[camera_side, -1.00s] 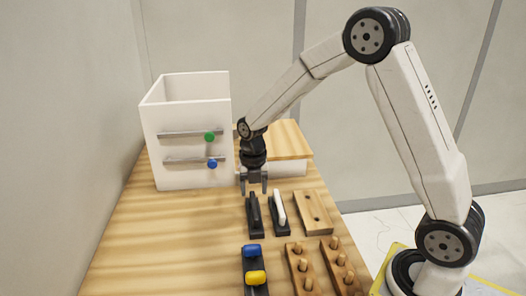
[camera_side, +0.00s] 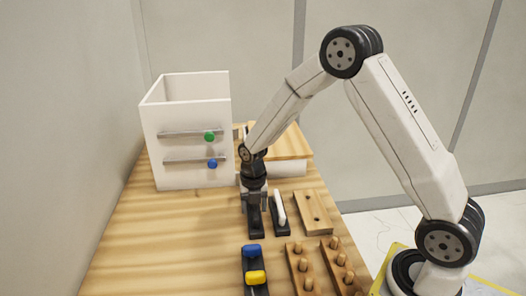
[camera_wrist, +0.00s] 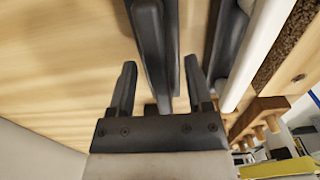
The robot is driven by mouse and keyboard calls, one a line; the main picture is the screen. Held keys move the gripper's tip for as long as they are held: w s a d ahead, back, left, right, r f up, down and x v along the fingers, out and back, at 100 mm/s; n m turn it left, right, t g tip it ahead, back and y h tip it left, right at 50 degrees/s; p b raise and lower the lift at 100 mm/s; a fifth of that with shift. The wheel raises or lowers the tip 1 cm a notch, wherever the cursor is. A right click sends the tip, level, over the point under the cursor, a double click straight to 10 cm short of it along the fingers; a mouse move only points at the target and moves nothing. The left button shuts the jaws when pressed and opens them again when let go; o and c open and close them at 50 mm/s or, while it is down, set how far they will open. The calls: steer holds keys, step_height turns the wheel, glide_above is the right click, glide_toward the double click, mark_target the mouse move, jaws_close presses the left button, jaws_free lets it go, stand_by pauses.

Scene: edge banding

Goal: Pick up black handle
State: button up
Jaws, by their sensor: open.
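The black handle (camera_side: 255,224) stands on the wooden table, left of a white handle (camera_side: 279,208) in a dark holder. My gripper (camera_side: 254,206) points down over the far part of the black handle and hides some of it. In the wrist view the black handle (camera_wrist: 153,40) runs down into the gap between the two fingertips of my gripper (camera_wrist: 162,80). The fingers are open, one on each side, with gaps showing. The white handle (camera_wrist: 258,50) is outside the right finger.
A white box (camera_side: 185,135) with green and blue knobs stands behind to the left. A wooden block with holes (camera_side: 313,212) lies to the right. Blue (camera_side: 252,249) and yellow (camera_side: 256,277) pieces and pegged blocks (camera_side: 299,270) are nearer. The table's left side is clear.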

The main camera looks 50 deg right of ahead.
stand_by(0.5)
jaws_close()
steer(key=shift+r, duration=0.75)
steer(key=s+a+r, duration=0.1)
steer(key=s+r, duration=1)
steer(key=s, duration=0.3)
steer(key=shift+r, duration=0.2)
stand_by(0.3)
